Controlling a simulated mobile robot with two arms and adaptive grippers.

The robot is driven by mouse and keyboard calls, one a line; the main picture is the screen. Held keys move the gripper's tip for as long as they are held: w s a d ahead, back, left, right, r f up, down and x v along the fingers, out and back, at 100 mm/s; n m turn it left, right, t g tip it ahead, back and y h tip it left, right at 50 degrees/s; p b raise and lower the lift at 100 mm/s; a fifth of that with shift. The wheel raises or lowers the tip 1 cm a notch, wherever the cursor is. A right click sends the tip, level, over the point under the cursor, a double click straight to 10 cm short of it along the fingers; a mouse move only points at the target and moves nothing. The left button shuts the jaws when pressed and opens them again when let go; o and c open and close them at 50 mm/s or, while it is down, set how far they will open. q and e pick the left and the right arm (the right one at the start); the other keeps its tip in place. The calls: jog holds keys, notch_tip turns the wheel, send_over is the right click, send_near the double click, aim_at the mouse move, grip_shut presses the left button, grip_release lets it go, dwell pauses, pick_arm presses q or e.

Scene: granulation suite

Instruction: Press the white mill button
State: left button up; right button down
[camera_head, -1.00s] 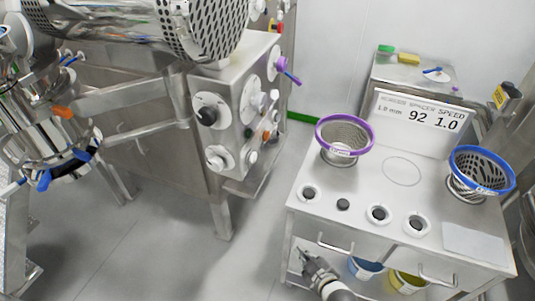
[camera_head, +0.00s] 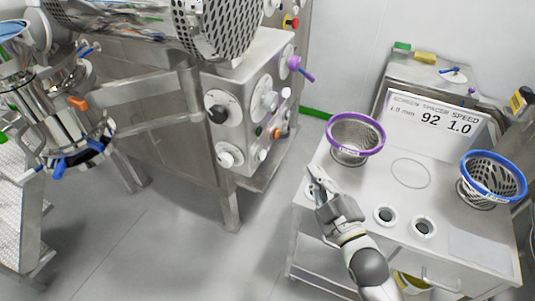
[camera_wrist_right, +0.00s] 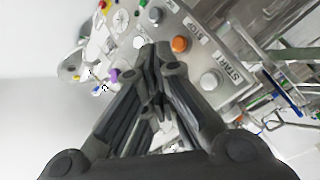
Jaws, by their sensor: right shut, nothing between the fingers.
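The steel control panel (camera_head: 240,105) stands left of centre in the head view, with several round knobs and buttons. A white button (camera_head: 264,154) sits low on it, below an orange one (camera_head: 277,133). In the right wrist view a white button (camera_wrist_right: 210,80) sits beside a START label, with an orange button (camera_wrist_right: 180,44) by STOP. Which white button is the mill's, I cannot tell. My right gripper (camera_head: 316,178) is shut and empty, over the left front of the bench, right of the panel and apart from it. My left gripper is out of view.
The steel bench (camera_head: 320,160) holds a purple-rimmed basket (camera_head: 357,133), a blue-rimmed basket (camera_head: 494,177) and a display (camera_head: 433,120). A purple-handled valve (camera_head: 296,64) sticks out from the panel's upper right. Floor (camera_head: 185,235) is open in front of the machine.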

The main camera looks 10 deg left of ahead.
aim_at(262, 155)
jog(key=w+a+b, duration=0.1)
jog(key=w+a, duration=0.1)
jog(key=a, duration=0.6)
jog(key=shift+w+a+b, duration=0.2)
jog(key=shift+w+b, duration=0.15)
jog(key=shift+w, duration=0.05)
jog(key=shift+a, duration=0.15)
dwell(1.3)
jog(key=shift+w+a, duration=0.1)
jog(key=shift+a, duration=0.15)
